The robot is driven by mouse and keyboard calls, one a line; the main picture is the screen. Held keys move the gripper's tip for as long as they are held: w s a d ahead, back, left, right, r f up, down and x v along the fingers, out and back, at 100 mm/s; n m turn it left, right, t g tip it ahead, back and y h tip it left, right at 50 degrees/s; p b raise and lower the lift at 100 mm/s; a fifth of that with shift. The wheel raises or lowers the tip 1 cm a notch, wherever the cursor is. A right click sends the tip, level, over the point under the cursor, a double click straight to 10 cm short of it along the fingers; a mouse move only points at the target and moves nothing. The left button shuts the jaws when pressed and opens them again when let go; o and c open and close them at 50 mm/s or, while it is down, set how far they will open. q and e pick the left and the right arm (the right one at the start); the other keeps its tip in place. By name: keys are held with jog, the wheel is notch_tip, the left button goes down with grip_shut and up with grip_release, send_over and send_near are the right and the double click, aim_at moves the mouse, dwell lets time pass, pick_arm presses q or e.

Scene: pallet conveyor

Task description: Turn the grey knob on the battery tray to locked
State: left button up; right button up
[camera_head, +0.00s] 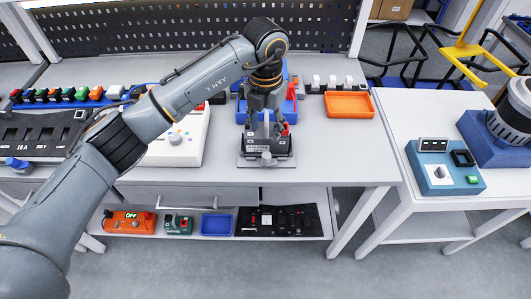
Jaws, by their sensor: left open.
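The battery tray (248,162) is a grey metal plate near the front edge of the workbench, in the middle of the head view. A dark battery block (281,146) with a pale label sits on it. The grey knob (267,159) is at the tray's front, below the label; its marks are too small to read. My left gripper (266,128) points down above the block, behind the knob and apart from it. Its fingers are open. It hides part of the block and what lies behind. My right gripper is not in view.
A white panel with a grey knob (175,139) stands left, partly behind my left arm. An orange tray (349,105) lies right, with blue bins (290,108) behind the gripper. A blue control box (442,166) is on the right table. Bench between is clear.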

aim_at(266, 156)
pick_arm(q)
notch_tip(266, 156, down, 12)
jog(key=p, duration=0.3)
jog(key=shift+r, duration=0.15)
jog(key=shift+c, duration=0.2)
grip_shut()
